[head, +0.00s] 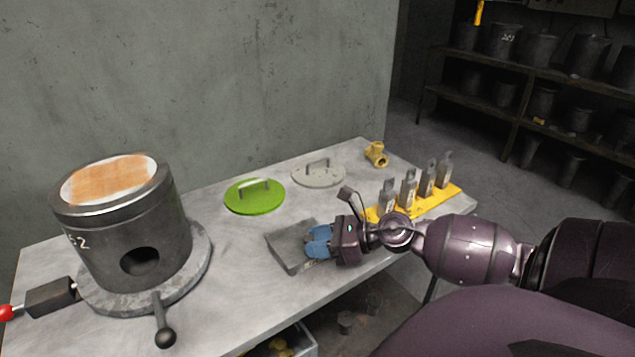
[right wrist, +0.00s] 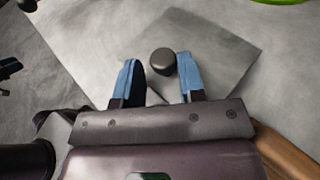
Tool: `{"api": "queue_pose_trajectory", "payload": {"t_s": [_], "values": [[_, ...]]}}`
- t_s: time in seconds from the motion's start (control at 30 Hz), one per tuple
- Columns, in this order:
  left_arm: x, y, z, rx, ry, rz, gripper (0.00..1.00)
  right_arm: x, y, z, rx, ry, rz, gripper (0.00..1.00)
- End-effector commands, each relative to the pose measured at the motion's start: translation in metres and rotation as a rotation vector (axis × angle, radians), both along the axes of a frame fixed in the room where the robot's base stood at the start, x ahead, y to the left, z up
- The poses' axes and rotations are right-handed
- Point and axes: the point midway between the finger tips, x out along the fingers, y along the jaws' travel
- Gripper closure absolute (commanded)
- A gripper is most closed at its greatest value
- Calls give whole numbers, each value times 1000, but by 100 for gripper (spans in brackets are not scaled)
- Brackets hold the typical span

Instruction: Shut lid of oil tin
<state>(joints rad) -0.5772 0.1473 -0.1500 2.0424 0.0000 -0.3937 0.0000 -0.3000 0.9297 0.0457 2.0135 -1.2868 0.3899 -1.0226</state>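A flat grey square piece, which I take to be the oil tin (head: 283,250), lies on the bench in the head view. In the right wrist view its grey top (right wrist: 225,55) is a wide plate with a round dark knob (right wrist: 162,61). My right gripper (head: 318,242) is over the right part of it, its blue fingers apart. In the right wrist view the gripper (right wrist: 160,80) has one finger on each side of the knob, and it does not clearly grip it. The fingers hide part of the top; I cannot tell whether the lid is fully down. My left gripper is not in view.
A steel cylinder (head: 125,230) with a side hole and levers stands at left. A green lid (head: 255,197) and a grey lid (head: 318,175) lie behind. A yellow rack (head: 420,205) with several metal blocks and a brass fitting (head: 376,154) are at right. The bench front edge is close.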

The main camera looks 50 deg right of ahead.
Motion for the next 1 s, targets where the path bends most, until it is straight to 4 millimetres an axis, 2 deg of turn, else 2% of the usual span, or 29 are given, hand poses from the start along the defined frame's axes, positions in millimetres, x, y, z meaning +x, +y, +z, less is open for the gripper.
{"api": "queue_pose_trajectory", "payload": {"t_s": [0.1,0.77,1.0], "values": [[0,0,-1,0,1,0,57,-1,-1,-3,-1,5,-1,49],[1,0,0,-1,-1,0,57,1,-2,2,-2,-5,-5,49],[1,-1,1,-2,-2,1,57,-12,-10,6,-1,-4,-6,49]]}}
